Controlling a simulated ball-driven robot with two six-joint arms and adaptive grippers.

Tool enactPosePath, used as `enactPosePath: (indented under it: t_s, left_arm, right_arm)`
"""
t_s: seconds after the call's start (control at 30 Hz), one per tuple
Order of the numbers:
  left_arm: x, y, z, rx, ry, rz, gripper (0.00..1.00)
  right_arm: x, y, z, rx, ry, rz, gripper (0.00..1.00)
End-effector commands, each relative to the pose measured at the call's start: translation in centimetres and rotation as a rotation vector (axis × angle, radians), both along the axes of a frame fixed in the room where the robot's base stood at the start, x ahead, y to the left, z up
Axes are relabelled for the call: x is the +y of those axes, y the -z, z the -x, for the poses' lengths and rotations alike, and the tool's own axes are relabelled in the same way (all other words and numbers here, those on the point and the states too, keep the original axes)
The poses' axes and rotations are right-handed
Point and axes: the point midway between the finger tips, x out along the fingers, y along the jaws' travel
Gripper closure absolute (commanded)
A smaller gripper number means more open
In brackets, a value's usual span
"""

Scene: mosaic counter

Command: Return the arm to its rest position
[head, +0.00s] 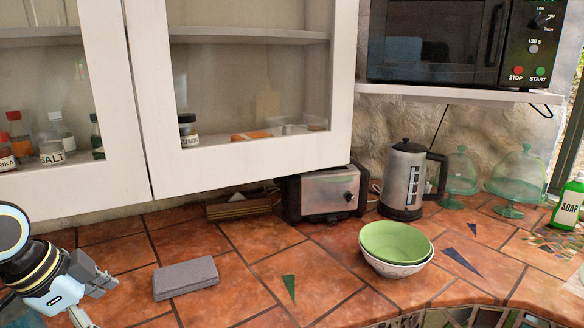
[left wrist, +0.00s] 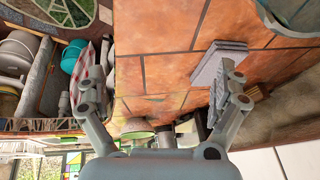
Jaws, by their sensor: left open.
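My left arm comes in at the lower left of the head view, with my left gripper (head: 92,292) at its end above the counter edge, partly cut off by the frame. A folded grey cloth (head: 185,278) lies on the counter to the right of the gripper. It also shows in the left wrist view (left wrist: 208,68), partly behind one finger. My right gripper is in neither view.
A green bowl (head: 396,240) sits in a patterned bowl (head: 398,269) on the tiled counter (head: 240,295). A toaster (head: 326,194) and a kettle (head: 404,180) stand behind. White cabinets (head: 240,150) and a microwave (head: 450,45) are above.

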Motion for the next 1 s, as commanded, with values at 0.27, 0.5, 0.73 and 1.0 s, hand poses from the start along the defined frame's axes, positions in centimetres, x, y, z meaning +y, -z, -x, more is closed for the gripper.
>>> enactPosePath:
  t_s: [0.27, 0.5, 0.73, 1.0]
  left_arm:
    - [-2.7, 1.7, 5.0, 0.044, -0.151, 0.000, 0.00]
    - [-4.6, 1.9, 10.6, 0.070, -0.370, 0.002, 0.00]
    - [-5.3, 0.8, 15.8, 0.080, -0.609, 0.008, 0.00]
    - [-4.8, 1.2, 19.3, 0.083, -0.830, 0.005, 0.00]
  right_arm:
    - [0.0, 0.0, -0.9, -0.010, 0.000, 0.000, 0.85]
    - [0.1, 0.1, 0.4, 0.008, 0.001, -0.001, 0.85]
    - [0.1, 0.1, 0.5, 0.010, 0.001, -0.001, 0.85]
    - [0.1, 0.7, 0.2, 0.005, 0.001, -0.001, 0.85]
